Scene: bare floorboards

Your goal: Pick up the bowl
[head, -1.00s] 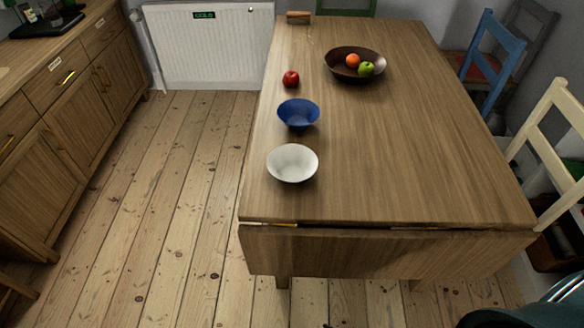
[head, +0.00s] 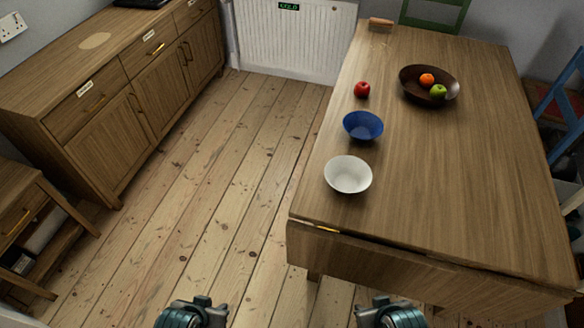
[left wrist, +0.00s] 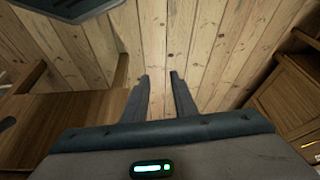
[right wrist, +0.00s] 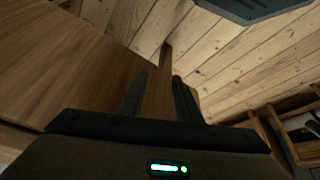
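Three bowls stand on the wooden table (head: 440,190) in the head view. A white bowl (head: 348,175) is nearest, close to the table's left edge. A blue bowl (head: 363,126) stands just behind it. A wide brown bowl (head: 412,93) farther back holds orange and green fruit. My left gripper (left wrist: 160,76) has its two fingers apart and nothing between them. My right gripper (right wrist: 161,76) is also open and empty. Both arms show at the bottom of the head view, in front of the table and away from the bowls. No bowl shows in either wrist view.
A red apple (head: 362,89) sits behind the blue bowl. A wooden sideboard (head: 110,100) stands on the left, and a radiator (head: 296,40) at the back. A blue chair (head: 566,100) is at the right. Bare floorboards (head: 215,190) lie open left of the table.

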